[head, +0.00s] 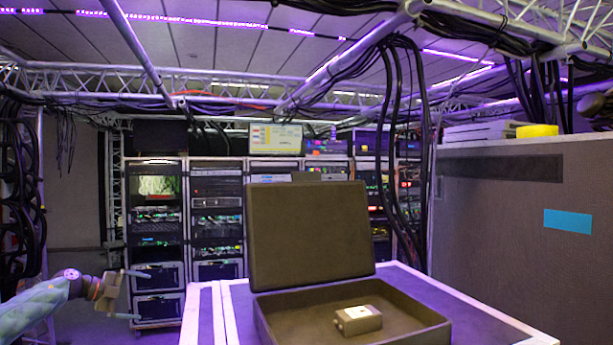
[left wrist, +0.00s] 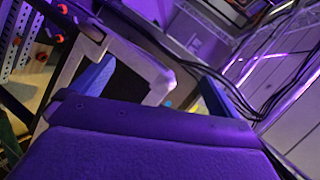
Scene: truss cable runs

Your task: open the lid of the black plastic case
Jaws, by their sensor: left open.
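The black plastic case (head: 355,318) stands on the table in the head view, its front cut off by the lower edge. Its lid (head: 309,234) stands up at the back, tilted slightly backward, so the case is open. A small box-shaped item (head: 358,320) with a pale label lies inside. My left gripper (head: 143,296) is at the lower left, well apart from the case, with its fingers spread and nothing between them. Its spread fingers also show in the left wrist view (left wrist: 155,88), where I cannot make out the case. My right gripper is not in view.
The table (head: 208,310) has pale edge strips and some bare top left of the case. A tall grey box (head: 520,240) with a blue label stands at right, a yellow roll (head: 537,131) on top. Equipment racks (head: 217,220) stand behind; black cables (head: 398,130) hang behind the table.

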